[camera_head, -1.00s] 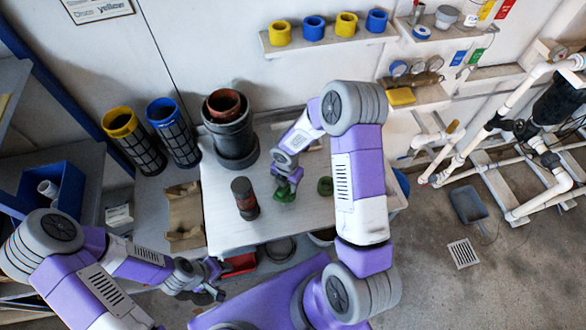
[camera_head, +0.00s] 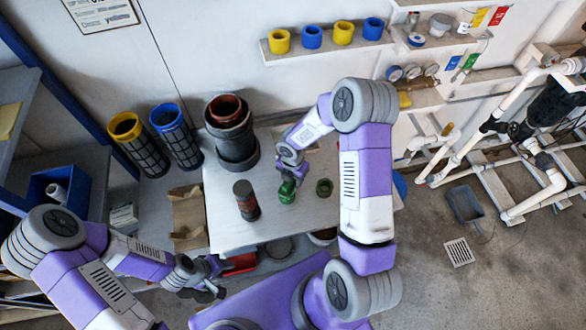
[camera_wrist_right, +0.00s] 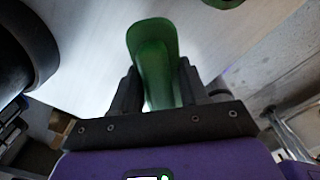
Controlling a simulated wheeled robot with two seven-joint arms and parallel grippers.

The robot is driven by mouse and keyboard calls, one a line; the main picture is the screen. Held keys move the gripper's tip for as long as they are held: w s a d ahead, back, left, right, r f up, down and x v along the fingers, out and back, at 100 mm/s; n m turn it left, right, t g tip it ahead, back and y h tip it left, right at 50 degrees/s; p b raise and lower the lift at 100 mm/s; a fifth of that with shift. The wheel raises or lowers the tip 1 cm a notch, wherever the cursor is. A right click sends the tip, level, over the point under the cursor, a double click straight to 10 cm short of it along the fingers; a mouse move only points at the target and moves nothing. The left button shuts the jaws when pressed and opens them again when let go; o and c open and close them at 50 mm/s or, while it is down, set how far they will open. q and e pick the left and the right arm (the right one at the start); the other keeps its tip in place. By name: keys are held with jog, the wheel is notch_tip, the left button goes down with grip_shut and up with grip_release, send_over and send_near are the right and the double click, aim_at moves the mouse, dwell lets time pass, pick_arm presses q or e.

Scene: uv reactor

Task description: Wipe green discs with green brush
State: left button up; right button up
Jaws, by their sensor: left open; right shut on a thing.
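My right gripper (camera_head: 288,180) is shut on a green piece (camera_head: 287,192) over the white table (camera_head: 228,222). In the right wrist view this piece (camera_wrist_right: 155,60) stands between the two dark fingers, long with a rounded far end. I cannot tell for sure whether it is the brush or a disc. A small round green disc (camera_head: 324,188) lies on the table to its right, apart from it. A green edge (camera_wrist_right: 222,2) shows at the top of the wrist view. My left gripper (camera_head: 210,287) is open and empty, low in front of the table.
A large black pot (camera_head: 233,145) stands at the table's back left. Yellow-topped (camera_head: 136,145) and blue-topped (camera_head: 175,137) mesh cylinders stand farther left. The table's front right is clear.

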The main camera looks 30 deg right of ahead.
jog(key=shift+r+p, duration=1.4)
jog(key=shift+r, duration=0.55)
